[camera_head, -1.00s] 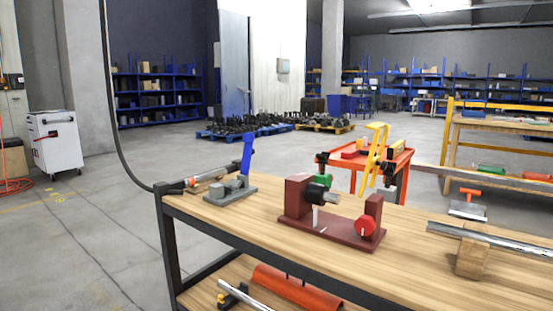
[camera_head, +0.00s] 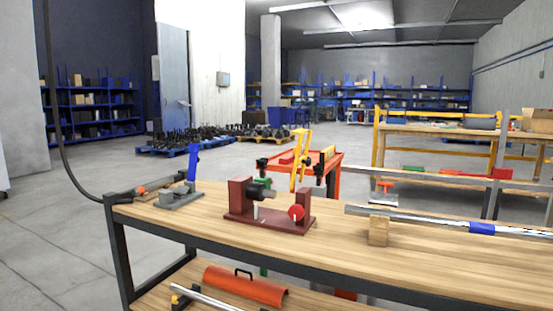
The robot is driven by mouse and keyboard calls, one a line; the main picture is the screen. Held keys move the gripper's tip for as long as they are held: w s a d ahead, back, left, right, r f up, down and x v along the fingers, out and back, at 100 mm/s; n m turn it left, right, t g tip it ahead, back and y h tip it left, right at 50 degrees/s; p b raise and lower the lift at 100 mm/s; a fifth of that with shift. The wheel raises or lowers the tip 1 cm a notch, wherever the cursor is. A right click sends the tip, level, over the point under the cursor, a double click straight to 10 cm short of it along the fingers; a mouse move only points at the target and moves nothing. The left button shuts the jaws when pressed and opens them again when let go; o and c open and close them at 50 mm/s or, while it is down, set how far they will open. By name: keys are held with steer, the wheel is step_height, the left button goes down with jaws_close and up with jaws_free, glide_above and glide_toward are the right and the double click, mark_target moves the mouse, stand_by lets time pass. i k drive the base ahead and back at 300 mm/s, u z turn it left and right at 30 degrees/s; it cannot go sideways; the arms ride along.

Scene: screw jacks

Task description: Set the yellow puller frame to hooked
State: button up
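The yellow puller frame (camera_head: 300,160) stands upright and slightly tilted behind the near workbench, in front of or at the orange-red cart (camera_head: 335,158); I cannot tell if it touches the cart. Its lower end is hidden behind the bench and the dark red fixture. Whether it is hooked onto anything cannot be made out at this size. My gripper is not in view.
The wooden workbench (camera_head: 350,245) fills the foreground. On it stand a dark red fixture (camera_head: 240,205) with a red knob, a grey clamp with a blue lever (camera_head: 193,165), and a long metal bar on a wooden block (camera_head: 378,231). Open floor (camera_head: 50,240) lies left.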

mark_target(302, 160)
steer(key=u, duration=0.05)
steer(key=k, duration=1.1)
steer(key=z, duration=0.7)
steer(key=i, duration=0.7)
steer(key=u, duration=0.55)
steer(key=i, duration=0.75)
steer(key=u, duration=0.85)
